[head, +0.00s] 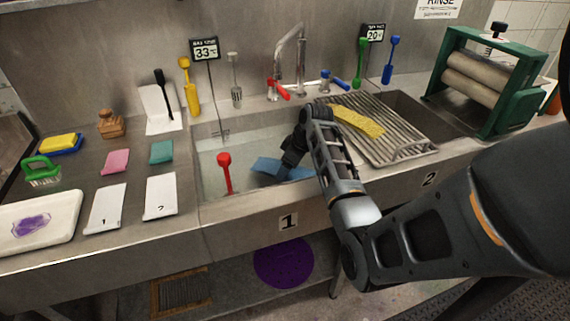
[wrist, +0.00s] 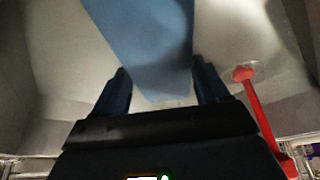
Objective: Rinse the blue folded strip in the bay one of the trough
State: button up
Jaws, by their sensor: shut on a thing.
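The blue folded strip (head: 267,167) is low inside bay one (head: 209,177) of the trough, the left bay above the front label 1. In the wrist view the blue strip (wrist: 145,40) runs between the fingers and away from them. My gripper (wrist: 162,80) is shut on the strip; in the head view my gripper (head: 289,163) reaches down into bay one. Part of the strip is hidden behind my arm and gripper in the head view. Bay one seems to hold pale water; I cannot tell exactly how deep the strip sits.
A red-handled tool (head: 225,172) stands at the bay's front left; its red handle (wrist: 256,110) is right of my gripper in the wrist view. A thermometer (head: 206,50) stands at the back. A slatted rack (head: 400,147) with a yellow cloth (head: 358,121) and taps (head: 278,90) are nearby.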

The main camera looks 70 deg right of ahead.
jog(key=shift+r+p, duration=0.45)
jog(key=shift+r, duration=1)
notch_tip(320, 180, up, 8)
jog(key=shift+f, duration=0.2)
jog(key=shift+r, duration=0.1)
dwell(2.4)
notch_tip(320, 180, up, 5)
jog(key=shift+f, duration=0.1)
dwell(0.4)
